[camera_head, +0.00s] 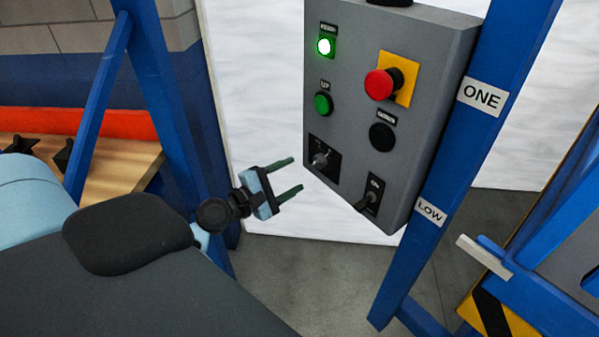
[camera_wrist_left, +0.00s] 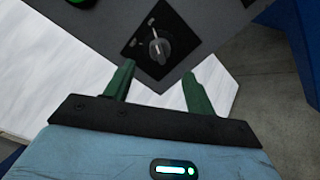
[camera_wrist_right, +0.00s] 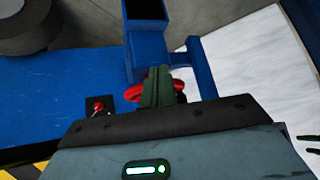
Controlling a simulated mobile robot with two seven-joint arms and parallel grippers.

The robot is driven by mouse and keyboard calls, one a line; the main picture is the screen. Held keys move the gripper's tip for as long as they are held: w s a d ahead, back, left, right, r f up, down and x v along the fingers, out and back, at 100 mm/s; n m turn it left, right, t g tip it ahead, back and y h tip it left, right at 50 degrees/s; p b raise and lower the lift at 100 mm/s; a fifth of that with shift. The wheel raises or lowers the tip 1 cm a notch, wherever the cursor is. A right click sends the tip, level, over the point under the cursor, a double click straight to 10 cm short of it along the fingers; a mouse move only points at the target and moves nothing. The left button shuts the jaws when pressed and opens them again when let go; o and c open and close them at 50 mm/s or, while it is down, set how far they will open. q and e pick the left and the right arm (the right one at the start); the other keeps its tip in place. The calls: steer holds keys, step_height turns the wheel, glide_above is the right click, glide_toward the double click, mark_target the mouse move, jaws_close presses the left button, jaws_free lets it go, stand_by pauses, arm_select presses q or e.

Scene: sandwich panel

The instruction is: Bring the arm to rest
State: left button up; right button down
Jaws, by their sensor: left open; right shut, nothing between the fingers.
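My left gripper (camera_head: 290,175) is open and empty, its two green fingers pointing at the lower left of a grey control panel (camera_head: 345,75). In the left wrist view its fingers (camera_wrist_left: 158,88) are spread below a rotary knob (camera_wrist_left: 158,47), with a gap between them and the knob. The same knob (camera_head: 320,159) shows in the head view. My right gripper (camera_wrist_right: 158,85) shows only in the right wrist view; its fingers are together with nothing held. A red part (camera_wrist_right: 137,92) shows behind them; whether they touch it I cannot tell.
The panel carries a lit green lamp (camera_head: 325,46), a green button (camera_head: 323,104), a red emergency stop (camera_head: 379,84), a black button (camera_head: 382,136) and a toggle switch (camera_head: 367,199). A blue post (camera_head: 460,150) stands right of it. A wooden shelf (camera_head: 120,170) lies left.

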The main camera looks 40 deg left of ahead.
arm_select(q)
steer(key=shift+s, duration=0.2)
arm_select(e)
steer(key=shift+w+r, duration=0.1)
steer(key=shift+w, duration=0.05)
stand_by(0.3)
arm_select(q)
steer(key=s+d+f+m+g+y+p, duration=0.1)
steer(key=s+d+f+m+g, duration=0.2)
steer(key=s+d+f+m, duration=0.45)
steer(key=s+d+f+m+g+y+p, duration=0.1)
steer(key=s+d+f+m+g, duration=0.3)
steer(key=s+f+m, duration=0.65)
steer(key=s+d+f+m, duration=0.2)
steer(key=s, duration=0.4)
steer(key=s+d+f+m+g+p, duration=0.1)
steer(key=s+d+f+m, duration=0.2)
steer(key=s, duration=0.4)
steer(key=shift+f+g, duration=0.2)
steer(key=shift+g, duration=0.1)
arm_select(e)
steer(key=shift+t, duration=0.5)
steer(key=w+r, duration=0.1)
steer(key=r, duration=0.1)
steer(key=w+r, duration=0.1)
steer(key=r, duration=0.1)
steer(key=shift+w+d, duration=0.25)
steer(key=shift+w, duration=0.1)
